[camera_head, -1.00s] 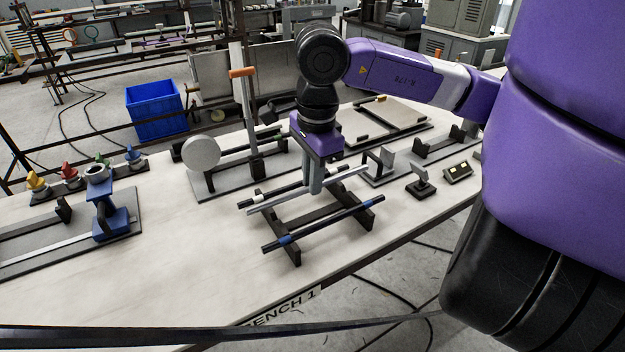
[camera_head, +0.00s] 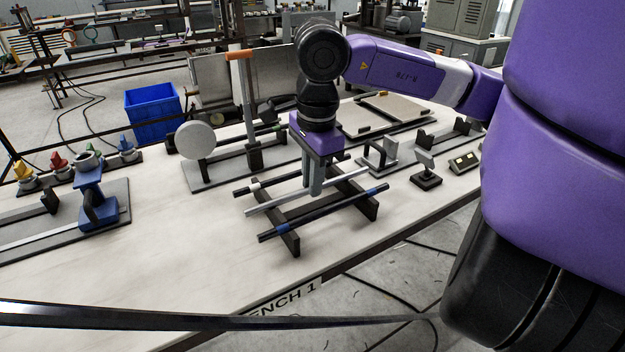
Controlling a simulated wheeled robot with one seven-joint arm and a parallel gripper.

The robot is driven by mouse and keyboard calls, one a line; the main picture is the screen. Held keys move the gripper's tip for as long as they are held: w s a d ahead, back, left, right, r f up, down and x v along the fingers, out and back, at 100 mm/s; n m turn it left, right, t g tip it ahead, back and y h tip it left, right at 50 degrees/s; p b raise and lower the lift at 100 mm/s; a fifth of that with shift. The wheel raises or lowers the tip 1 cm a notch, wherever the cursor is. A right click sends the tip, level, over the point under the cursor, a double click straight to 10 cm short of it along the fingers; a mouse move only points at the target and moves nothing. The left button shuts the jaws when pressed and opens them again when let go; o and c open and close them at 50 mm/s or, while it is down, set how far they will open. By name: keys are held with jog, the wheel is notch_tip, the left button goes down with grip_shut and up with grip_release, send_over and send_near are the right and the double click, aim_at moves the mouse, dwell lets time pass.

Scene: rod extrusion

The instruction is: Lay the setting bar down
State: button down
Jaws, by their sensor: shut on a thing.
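A plain light-grey bar, which I take as the setting bar (camera_head: 280,202), is held crosswise in my gripper (camera_head: 316,190). The gripper points down and is shut around the bar's middle. The bar is level, over a dark rack (camera_head: 291,240) with two side rails. In the picture it lies between two black rods on that rack: one with a white band (camera_head: 275,180) behind it and one with a blue band (camera_head: 340,207) in front. I cannot tell whether the bar touches the rails. The fingers hide part of the bar and the rear rod.
Behind the rack stands a fixture with a round grey disc (camera_head: 195,140) and an orange-handled lever (camera_head: 239,55). A blue clamp stand (camera_head: 98,205) is at the left. Small stands (camera_head: 426,170) are at the right. The bench (camera_head: 190,245) is bare in front left.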

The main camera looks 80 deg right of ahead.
jog(key=shift+b, duration=0.6)
dwell(0.3)
jog(key=c, duration=1.4)
grip_release()
jog(key=shift+o, duration=0.2)
notch_tip(320, 180, up, 8)
jog(key=shift+s+a, duration=0.25)
jog(key=shift+a, duration=0.05)
jog(key=shift+f, duration=0.1)
